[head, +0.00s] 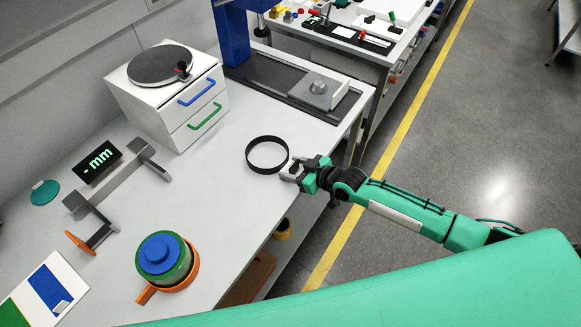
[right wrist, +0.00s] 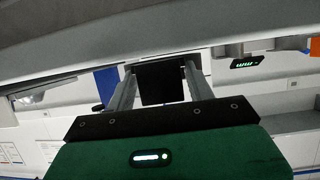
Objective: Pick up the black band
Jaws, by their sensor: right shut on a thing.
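The black band (head: 267,170) is a thin open ring near the right edge of the pale worktop. My right gripper (head: 289,168) comes in from the right and is shut on the ring's near right side. In the right wrist view, a dark piece of the band (right wrist: 161,84) lies between the two grey fingers of the right gripper (right wrist: 159,78). I cannot tell whether the band touches the worktop or is just above it. My left gripper is not in view.
A white drawer unit (head: 155,107) with a round grey plate (head: 160,64) stands behind. A gauge with a "mm" display (head: 97,161) is at left.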

